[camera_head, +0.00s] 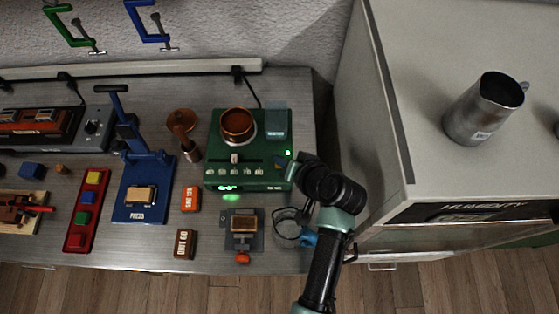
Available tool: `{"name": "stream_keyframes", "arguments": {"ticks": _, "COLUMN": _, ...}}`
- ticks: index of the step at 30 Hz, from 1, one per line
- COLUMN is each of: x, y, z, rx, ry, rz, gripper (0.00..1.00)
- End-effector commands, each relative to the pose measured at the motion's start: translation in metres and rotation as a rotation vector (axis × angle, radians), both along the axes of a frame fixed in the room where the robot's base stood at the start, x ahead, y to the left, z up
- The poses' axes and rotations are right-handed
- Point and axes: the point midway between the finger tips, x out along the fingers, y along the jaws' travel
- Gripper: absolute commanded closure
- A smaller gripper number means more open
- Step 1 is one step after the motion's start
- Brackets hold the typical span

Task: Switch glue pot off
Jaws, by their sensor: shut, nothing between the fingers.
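The glue pot (237,124) is a brown, copper-coloured round pot set on a green base unit (222,150) on the grey bench. The base has a row of small pale controls along its front, a lit green display (228,188) and a green light (288,153) at its right side. My gripper (284,164) is at the right front corner of the base, partly over it. Its fingers look shut and empty. I cannot tell whether they touch the unit. My wrist hides part of the unit's right edge.
A blue press (147,190) and a brown wooden-handled tool (183,127) stand to the left. Orange (190,198) and brown (185,243) blocks and a small device (243,230) lie in front. A grey cabinet with a metal jug (484,110) stands at the right.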

Motion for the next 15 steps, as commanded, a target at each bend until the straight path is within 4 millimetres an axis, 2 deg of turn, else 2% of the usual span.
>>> {"name": "stream_keyframes", "arguments": {"ticks": 1, "x": -0.0066, "y": 0.0005, "z": -0.0140, "rx": -0.005, "ry": 0.022, "rz": 0.004, "gripper": 1.00}}
{"name": "stream_keyframes", "arguments": {"ticks": 15, "x": -0.0066, "y": 0.0004, "z": -0.0210, "rx": -0.009, "ry": 0.021, "rz": 0.006, "gripper": 1.00}}
